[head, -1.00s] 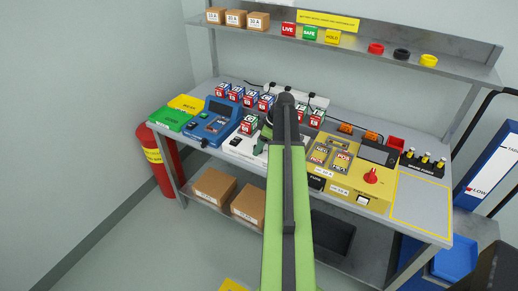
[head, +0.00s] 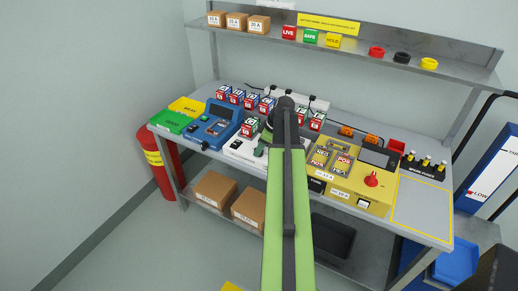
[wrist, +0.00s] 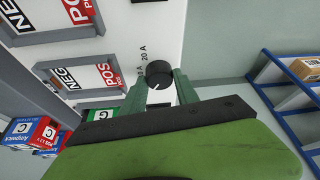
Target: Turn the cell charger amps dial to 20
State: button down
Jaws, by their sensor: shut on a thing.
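The amps dial (wrist: 159,70) is a round black knob on the white charger face (wrist: 165,30), with a small white mark on its lower side in the wrist view. My gripper (wrist: 159,81) is shut on the dial, one green finger on each side. In the head view the white charger (head: 240,149) stands on the bench, and my arm hides the dial and most of my gripper.
A blue device (head: 213,126) stands left of the charger and a yellow device with a red knob (head: 371,179) stands right. Several labelled cells (head: 249,127) sit close by. A shelf (head: 390,57) spans above the bench. A yellow-outlined area (head: 422,207) at the right is clear.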

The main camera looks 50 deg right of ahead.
jog(key=m, duration=0.2)
jog(key=m+h, duration=0.1)
jog(key=m, duration=0.1)
jog(key=m+h, duration=0.1)
jog(key=m, duration=0.1)
jog(key=shift+s+a, duration=0.15)
jog(key=shift+a, duration=0.15)
jog(key=m+h, duration=0.1)
jog(key=m, duration=0.1)
jog(key=m+h, duration=0.1)
jog(key=m, duration=0.2)
jog(key=shift+g, duration=0.3)
jog(key=m, duration=0.2)
jog(key=m+g+h, duration=0.1)
jog(key=m, duration=0.3)
jog(key=shift+w+a+m+g+h, duration=0.1)
jog(key=shift+w+m+g+h, duration=0.2)
jog(key=shift+g+h, duration=0.1)
jog(key=m+g, duration=0.1)
jog(key=m, duration=0.1)
jog(key=m+g, duration=0.1)
jog(key=m, duration=0.2)
jog(key=shift+h, duration=0.3)
jog(key=shift+m, duration=0.3)
jog(key=c, duration=0.9)
grip_release()
jog(key=shift+w, duration=0.1)
